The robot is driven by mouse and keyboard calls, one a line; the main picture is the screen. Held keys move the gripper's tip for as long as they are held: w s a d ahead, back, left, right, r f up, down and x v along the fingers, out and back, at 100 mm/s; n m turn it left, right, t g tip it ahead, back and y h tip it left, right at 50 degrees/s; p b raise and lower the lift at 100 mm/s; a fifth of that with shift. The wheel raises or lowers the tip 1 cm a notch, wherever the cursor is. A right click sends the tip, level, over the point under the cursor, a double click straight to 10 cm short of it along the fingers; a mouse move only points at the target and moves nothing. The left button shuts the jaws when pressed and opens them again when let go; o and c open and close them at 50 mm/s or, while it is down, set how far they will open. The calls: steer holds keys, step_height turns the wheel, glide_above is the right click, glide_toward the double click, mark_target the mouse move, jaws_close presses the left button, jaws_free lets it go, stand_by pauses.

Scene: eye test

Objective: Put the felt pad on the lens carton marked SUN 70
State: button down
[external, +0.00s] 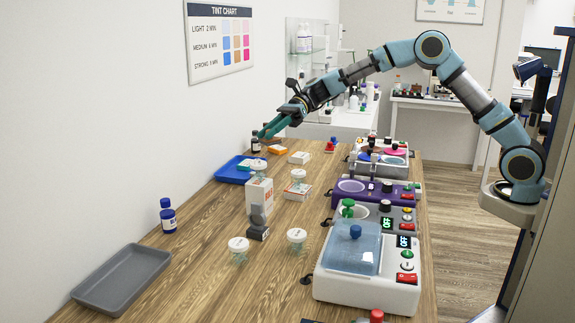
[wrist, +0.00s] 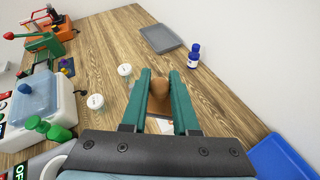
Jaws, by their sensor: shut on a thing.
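My gripper (external: 262,133) is at the far end of the table, raised above the blue tray area. In the wrist view its green fingers (wrist: 160,88) are closed around a matte brown thing (wrist: 159,68), which looks like the felt pad; its lower part is partly hidden between the fingers. A standing white carton with red print (external: 264,192) is mid-table. A low carton with red print (external: 297,192) lies to its right, and a small white carton (external: 299,157) lies farther back. I cannot read SUN 70 on any of them.
A blue tray (external: 229,172), a grey tray (external: 118,282) and a blue bottle (external: 168,217) are along the left. White-lidded jars (external: 239,244) and a dark block (external: 258,229) stand mid-table. Machines (external: 368,262) line the right edge.

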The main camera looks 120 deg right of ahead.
steer(key=d+m+h+b, duration=0.1)
steer(key=d+m+h, duration=0.55)
steer(key=d, duration=0.55)
steer(key=m+g+h+b, duration=0.2)
steer(key=m+g+h, duration=0.9)
steer(key=m+g, duration=0.5)
glide_above(299, 154)
steer(key=shift+m+t, duration=0.3)
steer(key=shift+m, duration=0.25)
steer(key=f, duration=1.4)
steer(key=shift+w+a, duration=0.1)
steer(key=shift+a, duration=0.15)
step_height(299, 154, down, 4)
steer(key=shift+f+p, duration=0.15)
steer(key=shift+p, duration=0.45)
steer(key=shift+f, duration=0.15)
steer(key=shift+f+b, duration=0.2)
steer(key=shift+b, duration=0.15)
steer(key=c, duration=0.7)
jaws_free()
steer(key=shift+r, duration=0.1)
